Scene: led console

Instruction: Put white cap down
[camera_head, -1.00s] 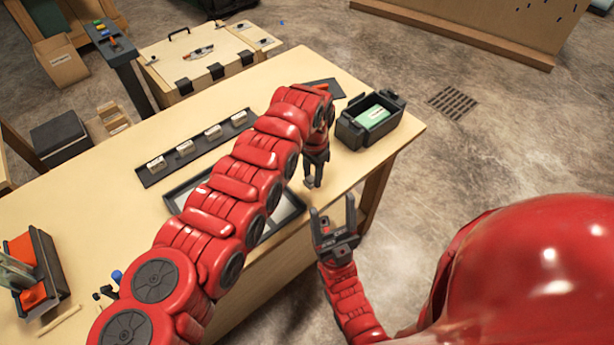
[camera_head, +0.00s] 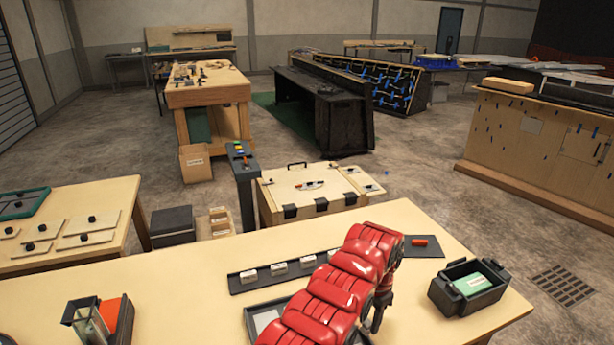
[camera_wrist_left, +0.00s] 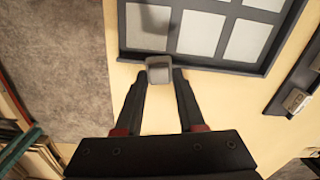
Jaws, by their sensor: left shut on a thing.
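My left gripper (camera_wrist_left: 160,76) is shut on a small light-grey cap, the white cap (camera_wrist_left: 159,68), held between its fingertips in the left wrist view. The cap is close to the near edge of a dark-framed tray (camera_wrist_left: 190,59) with pale square panels. I cannot tell whether the cap touches the table. In the head view, my left gripper (camera_head: 375,320) hangs pointing down beside the same tray (camera_head: 250,322), and the cap is not visible there. My arm hides much of the tray. My right gripper is not in view.
A dark strip with several small pale blocks (camera_head: 279,269) lies behind the tray. A dark mat with a red piece (camera_head: 420,242) and a black bin with a green item (camera_head: 468,287) are to the right. A glass-and-orange holder (camera_head: 98,322) stands at left. Bare tabletop (camera_head: 170,275) lies between.

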